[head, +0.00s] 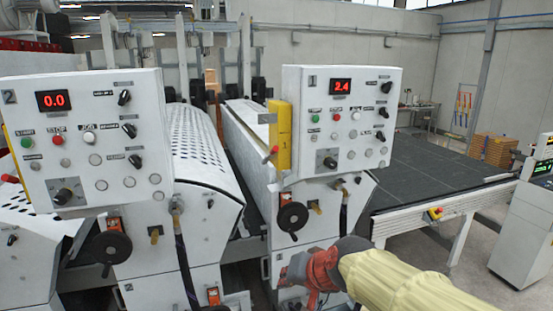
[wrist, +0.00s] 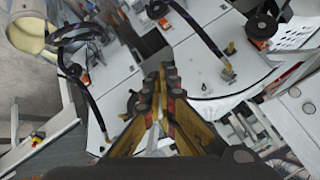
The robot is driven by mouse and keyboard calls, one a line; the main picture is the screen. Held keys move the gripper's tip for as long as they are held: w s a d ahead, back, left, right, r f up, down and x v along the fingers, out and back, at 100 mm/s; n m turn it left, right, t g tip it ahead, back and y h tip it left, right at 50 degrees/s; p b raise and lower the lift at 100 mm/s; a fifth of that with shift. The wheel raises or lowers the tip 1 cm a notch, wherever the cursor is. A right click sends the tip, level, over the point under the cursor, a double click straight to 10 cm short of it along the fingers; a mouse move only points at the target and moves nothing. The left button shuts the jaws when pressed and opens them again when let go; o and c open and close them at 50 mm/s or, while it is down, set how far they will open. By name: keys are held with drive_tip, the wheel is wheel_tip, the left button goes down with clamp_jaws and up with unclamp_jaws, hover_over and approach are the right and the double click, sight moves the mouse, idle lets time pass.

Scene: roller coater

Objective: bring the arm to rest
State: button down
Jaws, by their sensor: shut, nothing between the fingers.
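My gripper (head: 290,270) shows low in the middle of the head view, at the end of my pale yellow arm. It is in front of the lower body of machine 1 (head: 240,252), below the black handwheel (head: 293,217). In the wrist view my gripper (wrist: 160,80) has its yellow and dark fingers together, with nothing held between them. Whether the fingers touch the machine cannot be told.
Control panel 1 (head: 345,160) reads 2.4 and control panel 2 (head: 85,150) reads 0.0. A dark conveyor table (head: 425,170) extends at the right, with a white console (head: 525,225) beside it. Grey floor (head: 460,275) is open between them.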

drive_tip(key=s+d+f+n+g+h+b, duration=0.1)
drive_tip(key=s+d+f+h+b, duration=0.1)
drive_tip(key=s+d+f+b, duration=0.6)
drive_tip(key=s+d+f+g+h+b, duration=0.1)
drive_tip(key=s+d+f+h+b, duration=0.1)
drive_tip(key=s+d+f+b, duration=0.6)
drive_tip(key=s+f+b, duration=0.1)
drive_tip(key=s+f, duration=0.5)
drive_tip(key=s, duration=0.1)
drive_tip(key=shift+d+f+n, duration=0.25)
drive_tip(key=shift+f+n, duration=0.05)
drive_tip(key=shift+n, duration=0.1)
drive_tip(key=shift+d, duration=0.1)
idle(0.4)
